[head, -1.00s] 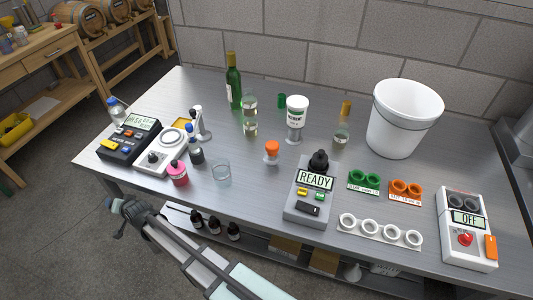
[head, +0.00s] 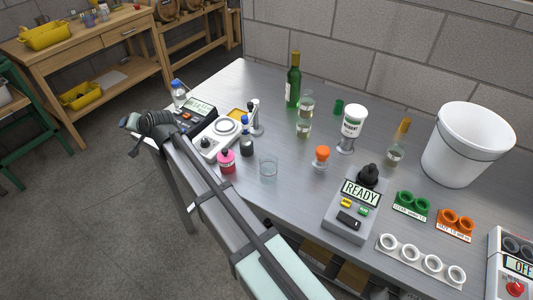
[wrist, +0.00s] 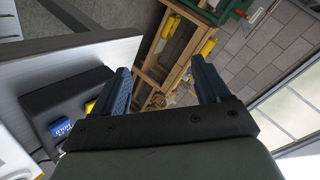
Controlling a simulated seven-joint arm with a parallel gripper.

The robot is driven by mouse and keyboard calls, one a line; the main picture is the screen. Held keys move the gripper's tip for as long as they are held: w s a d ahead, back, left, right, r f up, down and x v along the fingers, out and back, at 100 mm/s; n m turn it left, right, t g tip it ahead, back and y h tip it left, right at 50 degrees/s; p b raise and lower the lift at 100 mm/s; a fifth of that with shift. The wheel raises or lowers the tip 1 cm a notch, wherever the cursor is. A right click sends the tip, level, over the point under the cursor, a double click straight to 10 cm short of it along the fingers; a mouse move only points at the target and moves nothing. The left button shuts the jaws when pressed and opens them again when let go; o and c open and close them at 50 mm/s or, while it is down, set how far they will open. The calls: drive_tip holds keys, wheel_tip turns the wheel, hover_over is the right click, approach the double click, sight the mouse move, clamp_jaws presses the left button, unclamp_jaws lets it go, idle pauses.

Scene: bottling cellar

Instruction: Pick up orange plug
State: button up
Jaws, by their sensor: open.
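An orange plug (head: 321,152) sits upright on a small pale base near the middle of the steel bench in the head view. My gripper (head: 128,122) is at the bench's left end, beyond the black-and-grey meter, well to the left of the plug and apart from it. In the wrist view my gripper (wrist: 160,78) shows two blue fingers spread apart with nothing between them. The plug is not in the wrist view.
A glass beaker (head: 268,168), a pink bottle (head: 226,162) and a scale (head: 215,140) stand between my gripper and the plug. The READY device (head: 350,212) is right of it.

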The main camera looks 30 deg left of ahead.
drive_tip(key=w+d+r+n+g+h, duration=0.15)
drive_tip(key=w+d+r, duration=0.25)
drive_tip(key=w+d, duration=0.75)
wheel_tip(320, 180, up, 4)
drive_tip(key=n+h, duration=0.9)
drive_tip(key=h, duration=0.1)
hover_over(325, 148)
drive_tip(key=shift+d+f+t, duration=0.1)
drive_tip(key=shift+f+t, duration=0.25)
drive_tip(key=shift+f, duration=0.1)
wheel_tip(325, 148, down, 8)
drive_tip(key=shift+r, duration=0.1)
drive_tip(key=shift+s+a+f, duration=0.15)
drive_tip(key=shift+f, duration=1.2)
drive_tip(key=shift+s+a+f, duration=0.15)
drive_tip(key=shift+f, duration=1.15)
drive_tip(key=shift+c, duration=0.3)
drive_tip(key=c, duration=1.1)
